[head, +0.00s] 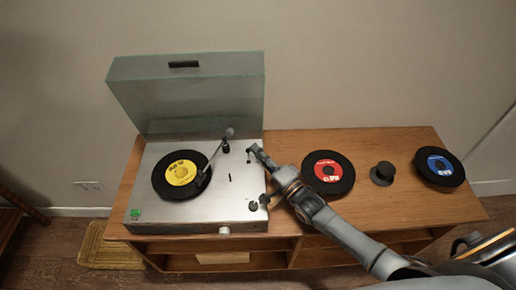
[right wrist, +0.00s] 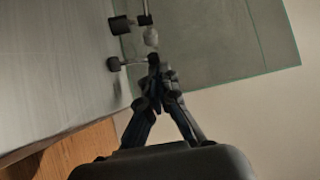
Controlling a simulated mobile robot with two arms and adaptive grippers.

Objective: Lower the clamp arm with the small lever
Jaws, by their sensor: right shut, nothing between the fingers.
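A silver turntable (head: 150,206) stands at the left of the wooden cabinet. Its thin arm (head: 213,157) reaches over a black record with a yellow label (head: 181,173); I cannot tell whether its tip touches the record. A small lever (head: 248,158) stands right of the arm's base. In the right wrist view a thin lever with a dark knob (right wrist: 114,64) extends toward my fingertips. My right gripper (head: 254,148) is shut and empty, close beside the lever; contact cannot be told. Its fingers also show in the right wrist view (right wrist: 155,65). My left gripper is not in view.
The greenish clear lid (head: 195,93) is raised behind the turntable. A record with a red label (head: 328,172), a black knob-shaped object (head: 383,173) and a record with a blue label (head: 440,166) lie to the right on the wooden cabinet (head: 400,212).

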